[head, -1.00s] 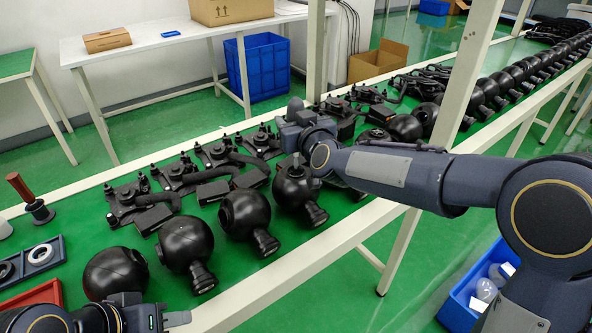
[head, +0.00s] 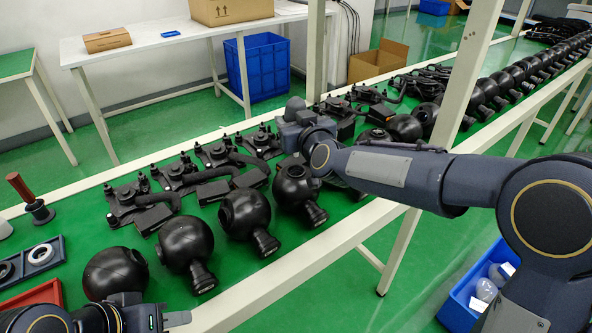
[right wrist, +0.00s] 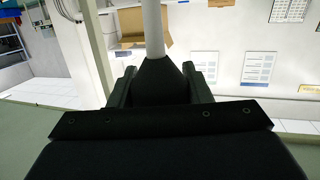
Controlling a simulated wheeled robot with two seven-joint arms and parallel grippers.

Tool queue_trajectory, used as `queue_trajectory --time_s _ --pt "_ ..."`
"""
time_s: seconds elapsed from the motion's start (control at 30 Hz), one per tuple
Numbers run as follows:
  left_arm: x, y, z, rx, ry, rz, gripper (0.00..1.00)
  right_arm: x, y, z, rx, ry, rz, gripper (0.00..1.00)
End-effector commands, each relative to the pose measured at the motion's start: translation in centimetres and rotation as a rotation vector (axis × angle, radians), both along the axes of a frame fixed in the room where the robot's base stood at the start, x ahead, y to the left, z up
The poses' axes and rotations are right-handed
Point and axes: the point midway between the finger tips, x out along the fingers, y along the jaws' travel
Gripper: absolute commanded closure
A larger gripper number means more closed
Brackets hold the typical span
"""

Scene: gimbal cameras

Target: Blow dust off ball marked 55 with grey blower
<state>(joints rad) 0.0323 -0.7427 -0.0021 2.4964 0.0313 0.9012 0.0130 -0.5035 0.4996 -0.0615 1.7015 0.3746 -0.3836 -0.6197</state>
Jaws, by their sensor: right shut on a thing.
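Several black balls with short necks stand in a row along the green bench; no number is readable, so I cannot tell which is marked 55. My right gripper (head: 303,128) is above and just behind one ball (head: 294,183), shut on the grey blower (head: 294,104), whose rounded grey end shows above the jaws. In the right wrist view the blower's dark cone (right wrist: 160,78) and pale nozzle (right wrist: 154,28) show between the fingers. My left gripper (head: 168,318) is low at the left, in front of the nearest ball (head: 115,272); its jaw opening is unclear.
Black bracket assemblies (head: 143,203) line the bench behind the balls. A tray with rings (head: 40,254), a red tray (head: 32,298) and a brown-handled tool (head: 31,199) are at the left. A white post (head: 466,80) rises at the bench's front edge.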

Motion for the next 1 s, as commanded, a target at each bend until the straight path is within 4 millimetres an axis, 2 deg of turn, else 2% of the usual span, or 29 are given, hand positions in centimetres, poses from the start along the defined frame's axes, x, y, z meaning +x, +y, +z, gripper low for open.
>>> queue_trajectory --time_s 0.17,0.63,1.0 --pt "0.0 0.0 0.3 0.0 0.0 0.0 0.64 0.0 0.0 0.4 0.0 -0.001 0.0 0.74" --pt "0.0 0.0 4.6 0.0 0.0 0.0 0.64 0.0 0.0 4.9 0.0 -0.001 0.0 0.74" --pt "0.0 0.0 4.7 0.0 0.0 0.0 0.64 0.0 0.0 5.0 0.0 0.0 0.0 0.74"
